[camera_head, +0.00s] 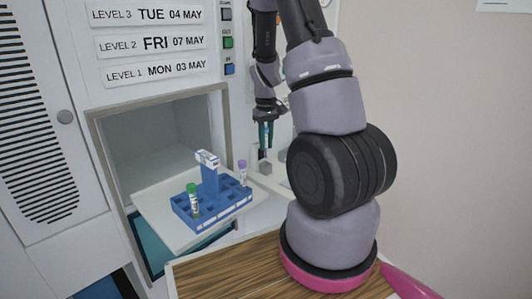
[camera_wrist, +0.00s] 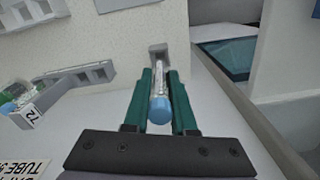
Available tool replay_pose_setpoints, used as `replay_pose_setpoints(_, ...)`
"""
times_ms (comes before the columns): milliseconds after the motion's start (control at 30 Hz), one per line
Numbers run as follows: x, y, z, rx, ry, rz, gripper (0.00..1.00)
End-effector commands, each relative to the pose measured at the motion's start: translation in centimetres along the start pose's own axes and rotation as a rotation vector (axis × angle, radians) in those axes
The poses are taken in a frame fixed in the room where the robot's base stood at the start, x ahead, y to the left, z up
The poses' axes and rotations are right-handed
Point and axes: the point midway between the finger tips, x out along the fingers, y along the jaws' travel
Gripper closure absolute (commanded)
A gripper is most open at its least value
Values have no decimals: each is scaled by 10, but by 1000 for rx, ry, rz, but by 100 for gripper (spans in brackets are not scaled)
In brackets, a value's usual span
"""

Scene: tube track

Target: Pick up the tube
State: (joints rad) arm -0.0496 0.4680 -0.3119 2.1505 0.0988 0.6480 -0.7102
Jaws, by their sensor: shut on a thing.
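My gripper (camera_head: 265,136) hangs fingers-down above the grey track pieces to the right of the open compartment in the head view. In the wrist view its two green fingers (camera_wrist: 160,82) are shut on a clear tube with a blue cap (camera_wrist: 160,110). The cap faces the wrist camera. The tube's far end is near a grey holder (camera_wrist: 158,50); I cannot tell whether it sits in it. In the head view the fingers largely hide the held tube.
The rack rests on a white tray (camera_head: 152,205) before the open compartment. A dark screen (camera_wrist: 232,58) is at upper right.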

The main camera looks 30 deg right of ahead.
Motion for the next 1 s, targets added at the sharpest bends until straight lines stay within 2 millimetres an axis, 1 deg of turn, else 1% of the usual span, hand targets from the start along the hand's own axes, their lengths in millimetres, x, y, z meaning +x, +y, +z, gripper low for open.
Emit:
replay_pose_setpoints(33, -10, 0, -1, -2, 5, 1, 100)
replay_pose_setpoints(67, -15, 0, -1, -1, 5, 1, 100)
replay_pose_setpoints(100, -14, 3, 8, 2, -1, 0, 100)
replay_pose_setpoints(167, -13, 6, 20, 3, -1, 0, 100)
replay_pose_setpoints(267, -13, 12, 42, 4, 0, 0, 100)
replay_pose_setpoints(500, -13, 30, 111, 7, 0, -1, 100)
replay_pose_setpoints(600, -12, 36, 134, 6, -1, -1, 100)
replay_pose_setpoints(700, -12, 40, 152, 4, 0, 0, 100)
replay_pose_setpoints(833, -12, 45, 166, 3, 0, 0, 100)
replay_pose_setpoints(1000, -12, 47, 174, 0, 0, 1, 100)
